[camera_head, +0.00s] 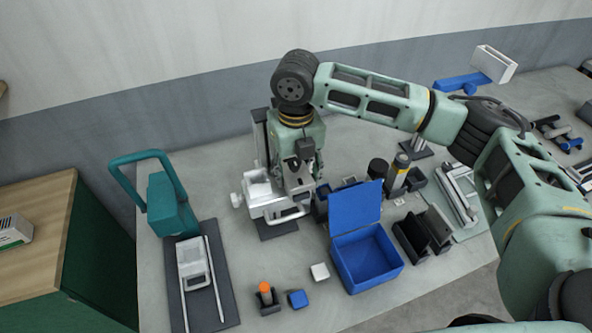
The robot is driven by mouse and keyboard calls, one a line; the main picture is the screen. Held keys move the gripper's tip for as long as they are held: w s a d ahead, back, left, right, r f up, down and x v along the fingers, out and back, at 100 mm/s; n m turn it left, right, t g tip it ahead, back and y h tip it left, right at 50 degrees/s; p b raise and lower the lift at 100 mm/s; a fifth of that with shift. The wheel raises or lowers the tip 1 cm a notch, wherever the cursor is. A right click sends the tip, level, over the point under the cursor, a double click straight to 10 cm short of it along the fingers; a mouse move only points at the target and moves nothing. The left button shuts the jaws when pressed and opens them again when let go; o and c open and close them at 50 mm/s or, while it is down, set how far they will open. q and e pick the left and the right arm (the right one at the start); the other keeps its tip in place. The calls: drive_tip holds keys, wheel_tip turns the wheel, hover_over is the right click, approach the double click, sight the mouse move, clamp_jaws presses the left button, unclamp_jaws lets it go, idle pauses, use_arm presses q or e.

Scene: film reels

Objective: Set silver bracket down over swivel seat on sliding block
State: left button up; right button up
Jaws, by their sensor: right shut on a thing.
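My right gripper (300,186) points down at the back middle of the table, over a pale fixture (258,188) with a side knob and a dark upright column. It is shut on a silver bracket (290,214), whose looped lower edge shows just under the fingers. The bracket overlaps the fixture in the picture; I cannot tell whether they touch. The swivel seat and sliding block cannot be made out clearly behind the gripper and bracket. My left gripper is not in view.
An open blue box (367,260) stands right of centre. A teal handled device (170,205) and a dark board with rails (203,285) are at the left. Black holders (423,233) and a dark cylinder with a yellow band (398,172) stand at the right.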

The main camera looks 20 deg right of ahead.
drive_tip(key=shift+s+a+f, duration=0.15)
drive_tip(key=shift+s+f, duration=0.2)
drive_tip(key=shift+f, duration=0.25)
drive_tip(key=o, duration=1.1)
drive_tip(key=shift+c, duration=0.2)
drive_tip(key=o, duration=0.4)
drive_tip(key=shift+w+a, duration=0.1)
drive_tip(key=shift+w, duration=0.25)
drive_tip(key=shift+o, duration=0.2)
drive_tip(key=shift+s+r, duration=0.1)
drive_tip(key=shift+r, duration=0.2)
wheel_tip(320, 180, up, 12)
drive_tip(key=shift+s+f, duration=0.1)
drive_tip(key=shift+f, duration=0.05)
